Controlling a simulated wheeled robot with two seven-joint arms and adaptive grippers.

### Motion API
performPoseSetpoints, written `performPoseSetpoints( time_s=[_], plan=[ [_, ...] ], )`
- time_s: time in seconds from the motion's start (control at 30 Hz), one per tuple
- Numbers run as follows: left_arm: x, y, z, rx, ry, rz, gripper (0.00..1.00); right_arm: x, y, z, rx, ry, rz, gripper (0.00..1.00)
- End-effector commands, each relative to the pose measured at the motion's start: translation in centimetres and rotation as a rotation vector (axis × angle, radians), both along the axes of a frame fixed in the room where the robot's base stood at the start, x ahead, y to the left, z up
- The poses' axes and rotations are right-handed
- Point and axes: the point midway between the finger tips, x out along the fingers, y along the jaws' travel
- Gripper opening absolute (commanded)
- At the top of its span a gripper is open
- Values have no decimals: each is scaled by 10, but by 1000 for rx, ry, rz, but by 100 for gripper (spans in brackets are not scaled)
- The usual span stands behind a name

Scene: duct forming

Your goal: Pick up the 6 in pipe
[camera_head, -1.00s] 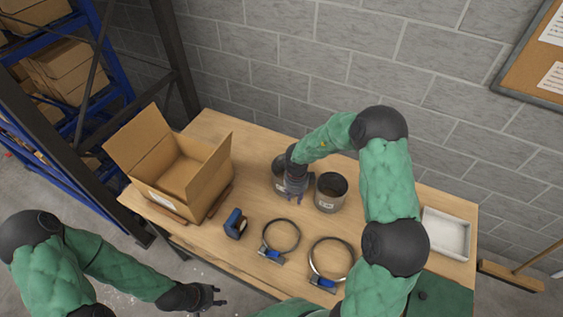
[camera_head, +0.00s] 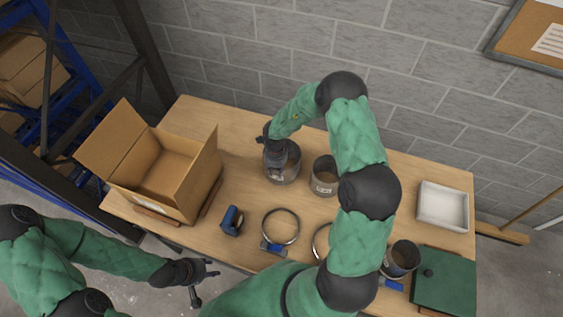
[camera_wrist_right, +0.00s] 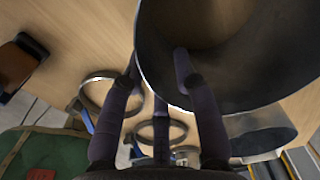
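Several grey metal pipes stand on the table; their size labels are too small to read. One pipe (camera_head: 288,173) stands upright at the back middle, with my right gripper (camera_head: 276,166) at its left rim. In the right wrist view this pipe (camera_wrist_right: 255,85) fills the top right. The right gripper's fingers (camera_wrist_right: 158,75) are spread there, one overlapping the pipe wall and the others beside or below it. I see no firm grip. A second pipe (camera_head: 324,178) stands just right of it. My left gripper (camera_head: 200,280) is empty, fingers apart, off the table's front edge.
An open cardboard box (camera_head: 165,175) is at the left. A blue tool (camera_head: 232,221) and a ring clamp (camera_head: 281,228) lie in front. Another pipe (camera_head: 402,258) stands by a green case (camera_head: 445,280). A white tray (camera_head: 443,205) is at the right. My right arm spans the table.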

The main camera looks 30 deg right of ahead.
Motion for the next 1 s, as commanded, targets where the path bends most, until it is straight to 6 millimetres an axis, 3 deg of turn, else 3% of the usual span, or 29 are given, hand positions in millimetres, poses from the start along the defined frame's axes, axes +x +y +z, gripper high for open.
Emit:
performPoseSetpoints(
  time_s=[0.33,0.6,0.73,1.0],
  plan=[
    [0,0,-5,0,1,0,40,-1,0,-45,0,1,0,30],
    [0,0,-5,0,1,0,40,0,0,-49,0,0,-1,30],
    [0,0,-5,0,1,0,40,0,0,-49,0,0,-1,0],
    [0,0,-5,0,1,0,40,0,0,-49,0,-1,-1,0]
  ],
)
